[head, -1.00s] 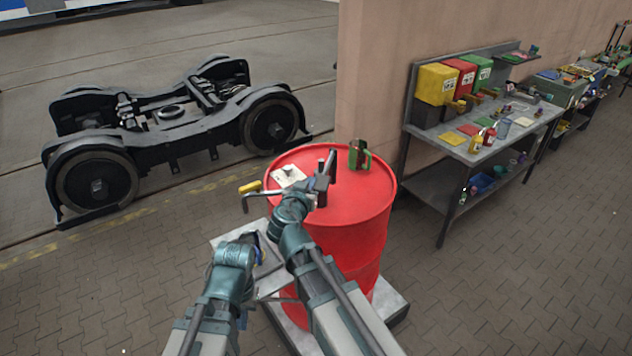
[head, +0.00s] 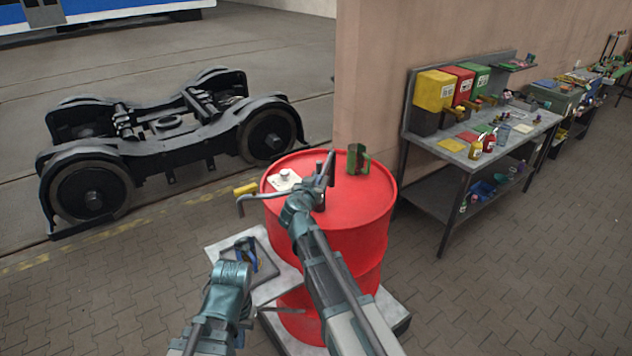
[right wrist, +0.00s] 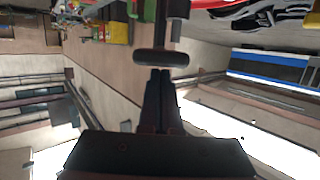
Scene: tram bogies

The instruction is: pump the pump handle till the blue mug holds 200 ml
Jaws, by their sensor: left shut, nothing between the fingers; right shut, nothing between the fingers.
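A red drum (head: 345,215) carries the pump, with a grey spout (head: 241,203) reaching out left over the drum's edge. My right gripper (head: 326,165) is shut at the top of the pump. In the right wrist view, its closed fingertips (right wrist: 160,75) are at a dark rounded crossbar on a rod, apparently the pump handle (right wrist: 162,59); I cannot tell whether they touch. A blue object, apparently the blue mug (head: 247,256), is below the spout, partly hidden by my left arm; its fill level is not visible. My left gripper (head: 238,264) is shut beside it, fingers hard to make out.
A grey platform (head: 222,248) is under the drum and the blue object. A green container (head: 359,158) and a white card (head: 285,179) sit on the drum top. A workbench (head: 456,150) with bins stands right, a dark bogie (head: 170,150) left.

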